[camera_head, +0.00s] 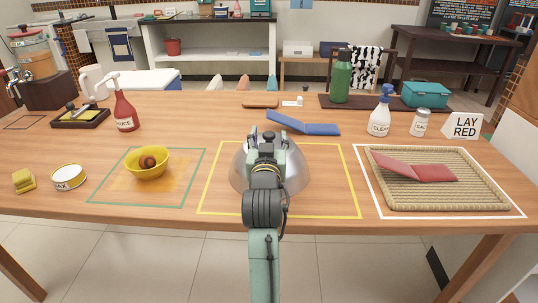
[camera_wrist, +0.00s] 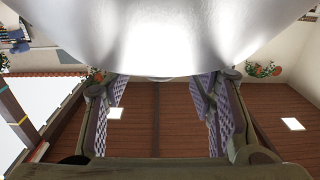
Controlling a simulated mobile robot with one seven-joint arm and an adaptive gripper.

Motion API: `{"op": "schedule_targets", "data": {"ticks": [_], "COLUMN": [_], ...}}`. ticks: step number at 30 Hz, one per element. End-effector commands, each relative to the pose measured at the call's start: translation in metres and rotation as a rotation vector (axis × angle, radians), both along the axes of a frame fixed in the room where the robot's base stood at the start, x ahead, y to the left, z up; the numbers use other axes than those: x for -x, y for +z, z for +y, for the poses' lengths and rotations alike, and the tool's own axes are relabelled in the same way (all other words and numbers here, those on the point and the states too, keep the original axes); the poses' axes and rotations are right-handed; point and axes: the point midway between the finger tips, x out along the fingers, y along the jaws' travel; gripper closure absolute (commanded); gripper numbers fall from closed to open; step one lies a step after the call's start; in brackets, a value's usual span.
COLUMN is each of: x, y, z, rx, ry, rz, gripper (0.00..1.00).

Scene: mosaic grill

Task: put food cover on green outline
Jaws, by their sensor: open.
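The food cover (camera_head: 299,172) is a shiny silver dome standing inside the yellow outline (camera_head: 354,190) in the head view. My gripper (camera_head: 267,138) is in front of it and hides its middle and top. In the wrist view the cover (camera_wrist: 160,38) fills the top of the picture, close to the fingertips. My gripper (camera_wrist: 160,90) is open, its fingers apart with nothing clearly between them; I cannot tell whether they touch the cover. The green outline (camera_head: 197,170) is to the left. A yellow bowl (camera_head: 148,166) with brown food in it stands inside that outline.
A sauce bottle (camera_head: 125,113), a wax tin (camera_head: 68,178) and a yellow sponge (camera_head: 23,181) stand left. A blue folded board (camera_head: 303,125) lies behind the cover. A woven tray (camera_head: 438,202) with a red folded piece (camera_head: 415,169) is right. The table between the green and yellow outlines is clear.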

Motion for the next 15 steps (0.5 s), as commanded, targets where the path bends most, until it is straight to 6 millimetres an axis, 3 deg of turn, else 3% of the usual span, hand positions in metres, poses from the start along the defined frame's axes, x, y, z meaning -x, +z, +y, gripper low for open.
{"op": "schedule_targets", "data": {"ticks": [5, 12, 15], "x": [-0.02, -0.022, -0.022], "y": [0.001, 0.0, 0.0], "z": [0.0, 0.0, 0.0], "rx": [-0.001, -0.001, -0.001], "ry": [0.0, 0.0, 0.0], "rz": [0.0, -0.001, -0.001], "gripper": [0.49, 0.49, 0.55]}}
